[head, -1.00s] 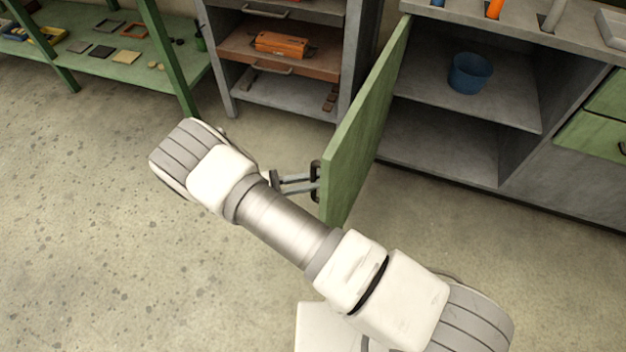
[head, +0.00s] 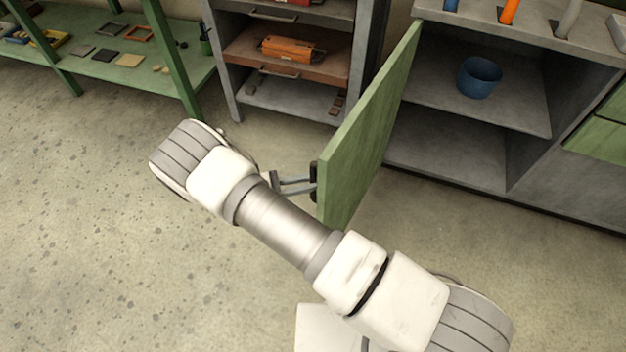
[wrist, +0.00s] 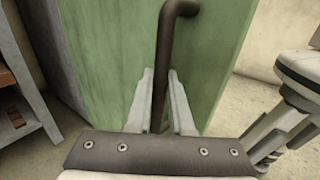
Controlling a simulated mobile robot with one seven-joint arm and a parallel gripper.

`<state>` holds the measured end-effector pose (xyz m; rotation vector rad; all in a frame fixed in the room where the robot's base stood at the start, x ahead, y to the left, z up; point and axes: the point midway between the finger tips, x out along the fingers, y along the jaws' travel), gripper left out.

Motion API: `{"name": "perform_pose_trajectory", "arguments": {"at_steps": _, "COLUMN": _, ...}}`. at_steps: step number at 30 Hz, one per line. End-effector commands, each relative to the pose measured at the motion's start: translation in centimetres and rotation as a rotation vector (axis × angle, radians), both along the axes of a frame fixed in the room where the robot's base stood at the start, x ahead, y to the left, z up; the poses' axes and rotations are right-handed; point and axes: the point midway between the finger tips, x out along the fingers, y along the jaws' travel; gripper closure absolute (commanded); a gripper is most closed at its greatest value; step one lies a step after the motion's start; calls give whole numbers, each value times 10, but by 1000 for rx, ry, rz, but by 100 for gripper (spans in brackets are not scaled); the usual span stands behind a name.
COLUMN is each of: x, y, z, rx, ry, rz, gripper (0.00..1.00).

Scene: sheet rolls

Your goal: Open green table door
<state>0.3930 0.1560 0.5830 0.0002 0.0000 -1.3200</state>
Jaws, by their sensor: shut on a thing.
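The green door (head: 362,135) of the grey cabinet (head: 440,150) stands wide open in the head view, swung out from the cabinet front. Its dark handle (head: 314,180) is on the outer face near the free edge. My gripper (head: 300,184) reaches the handle from the left. In the wrist view my gripper's two fingers (wrist: 160,100) are shut on the dark bar handle (wrist: 164,50), one on each side, in front of the green door (wrist: 110,60). The lower part of the handle is hidden behind my gripper.
A blue bucket (head: 479,78) stands on the cabinet's inner shelf. A grey shelf unit (head: 228,80) with an orange toolbox (head: 287,49) stands left of the door. A green table (head: 170,75) is at the far left. The concrete floor (head: 90,230) is clear at left.

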Motion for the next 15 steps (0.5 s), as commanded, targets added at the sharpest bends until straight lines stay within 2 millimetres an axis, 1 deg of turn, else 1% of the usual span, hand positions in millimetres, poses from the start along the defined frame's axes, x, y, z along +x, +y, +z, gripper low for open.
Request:
{"name": "perform_pose_trajectory", "arguments": {"at_steps": 2, "x": 1, "y": 0, "z": 0, "rx": -1, "ry": -1, "rz": 0, "gripper": 100}}
{"name": "perform_pose_trajectory", "arguments": {"at_steps": 3, "x": 1, "y": 0, "z": 0, "rx": -1, "ry": -1, "rz": 0, "gripper": 73}}
{"name": "perform_pose_trajectory", "arguments": {"at_steps": 7, "x": 0, "y": 0, "z": 0, "rx": 0, "ry": -1, "rz": 0, "gripper": 50}}
{"name": "perform_pose_trajectory", "arguments": {"at_steps": 15, "x": 0, "y": 0, "z": 0, "rx": 0, "ry": 0, "rz": 0, "gripper": 50}}
